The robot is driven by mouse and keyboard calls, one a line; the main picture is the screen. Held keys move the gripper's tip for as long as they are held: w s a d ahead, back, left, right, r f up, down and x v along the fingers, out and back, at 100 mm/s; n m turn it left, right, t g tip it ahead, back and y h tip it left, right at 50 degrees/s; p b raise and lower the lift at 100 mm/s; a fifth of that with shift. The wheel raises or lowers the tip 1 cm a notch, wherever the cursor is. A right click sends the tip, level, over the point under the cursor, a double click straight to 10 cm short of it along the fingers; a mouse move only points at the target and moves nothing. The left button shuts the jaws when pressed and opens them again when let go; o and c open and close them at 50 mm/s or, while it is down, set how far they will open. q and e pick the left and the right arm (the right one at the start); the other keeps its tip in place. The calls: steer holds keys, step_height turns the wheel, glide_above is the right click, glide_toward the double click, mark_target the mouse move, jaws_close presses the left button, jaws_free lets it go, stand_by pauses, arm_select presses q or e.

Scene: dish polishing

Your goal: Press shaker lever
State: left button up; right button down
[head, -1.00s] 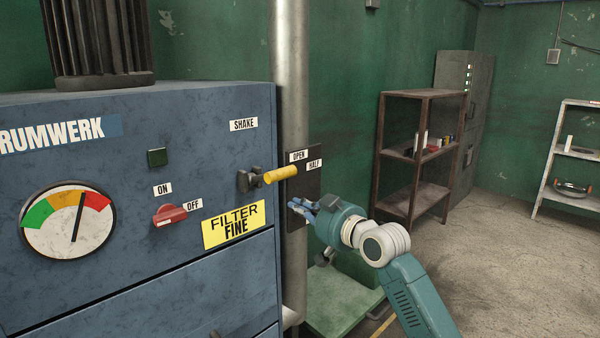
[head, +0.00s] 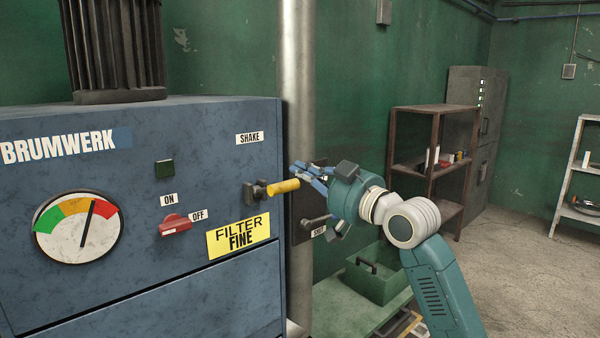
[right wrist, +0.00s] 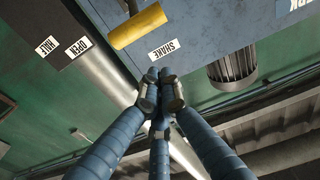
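The shaker lever (head: 284,187) is a yellow cylindrical handle on a dark bracket. It sticks out from the right part of the blue machine front, below the SHAKE label (head: 250,138). My right gripper (head: 298,171) has its blue fingers just above the handle's outer end in the head view. Whether they touch it cannot be told there. In the right wrist view, the fingertips (right wrist: 160,82) are drawn together with nothing between them. The yellow handle (right wrist: 137,27) lies beyond them, apart in the picture. My left gripper is in neither view.
A red ON/OFF switch (head: 175,224) and a gauge (head: 78,228) are on the machine front. A metal pipe (head: 296,80) and a dark plate with a small lever (head: 316,222) stand behind the handle. A green bin (head: 376,282) is below my right arm.

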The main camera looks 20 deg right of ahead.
mark_target(286, 185)
steer(key=p+x, duration=0.1)
steer(key=x, duration=0.3)
steer(key=p+x, duration=0.2)
steer(key=x, duration=0.2)
steer(key=shift+s+a+r, duration=0.1)
steer(key=shift+r, duration=0.15)
steer(key=f, duration=0.1)
steer(key=s+f+p, duration=0.1)
steer(key=f, duration=0.1)
steer(key=shift+d, duration=0.25)
steer(key=shift+s+d+f, duration=0.2)
steer(key=shift+s+f, duration=0.15)
steer(key=shift+s, duration=0.1)
steer(key=shift+f, duration=0.1)
steer(key=shift+w, duration=0.1)
